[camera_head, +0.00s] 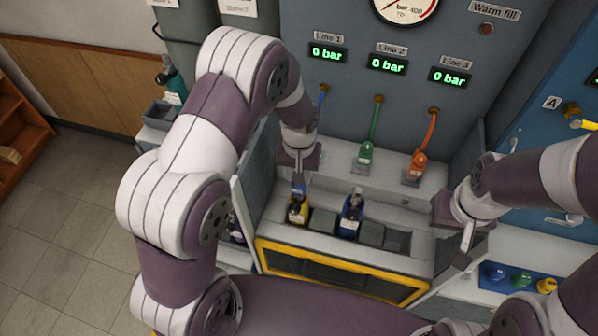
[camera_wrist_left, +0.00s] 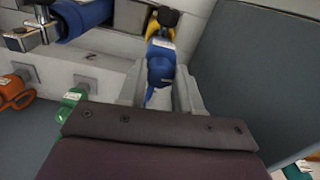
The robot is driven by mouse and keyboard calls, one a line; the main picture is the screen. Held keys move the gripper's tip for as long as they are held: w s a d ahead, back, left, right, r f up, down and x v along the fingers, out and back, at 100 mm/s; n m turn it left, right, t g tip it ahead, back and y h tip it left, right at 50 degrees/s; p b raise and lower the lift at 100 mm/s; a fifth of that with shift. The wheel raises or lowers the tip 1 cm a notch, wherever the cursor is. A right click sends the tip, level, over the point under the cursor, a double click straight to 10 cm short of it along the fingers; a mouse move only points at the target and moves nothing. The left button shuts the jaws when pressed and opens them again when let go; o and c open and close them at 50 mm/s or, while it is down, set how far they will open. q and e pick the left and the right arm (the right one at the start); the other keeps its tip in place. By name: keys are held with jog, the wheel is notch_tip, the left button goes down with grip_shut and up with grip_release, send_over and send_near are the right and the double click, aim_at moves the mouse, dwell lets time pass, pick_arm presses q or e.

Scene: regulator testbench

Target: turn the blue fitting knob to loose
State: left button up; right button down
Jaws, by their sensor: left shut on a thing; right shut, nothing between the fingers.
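The blue fitting knob (camera_wrist_left: 161,72) sits between the fingers of my left gripper (camera_wrist_left: 160,95) in the left wrist view. The gripper is shut on it. A yellow body with a black knob (camera_wrist_left: 153,25) is just beyond the fitting. The blue hose (camera_head: 322,102) runs down behind my left wrist. My right gripper (camera_head: 463,255) is shut and empty at the right of the bench.
A green fitting (camera_head: 366,154) and an orange fitting (camera_head: 418,164) sit on the ledge. The three line displays (camera_head: 387,65) read 0 bar. Side walls (camera_head: 246,190) flank the bench. Coloured knobs (camera_head: 520,278) are at lower right.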

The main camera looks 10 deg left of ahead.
pick_arm(q)
jog(key=n, duration=0.4)
jog(key=shift+n, duration=0.3)
jog(key=n, duration=0.3)
jog(key=shift+n, duration=0.3)
jog(key=n, duration=0.4)
jog(key=shift+n+b, duration=0.3)
jog(key=shift+b, duration=0.05)
jog(key=shift+n, duration=2)
jog(key=o, duration=1.1)
jog(key=shift+c, duration=0.2)
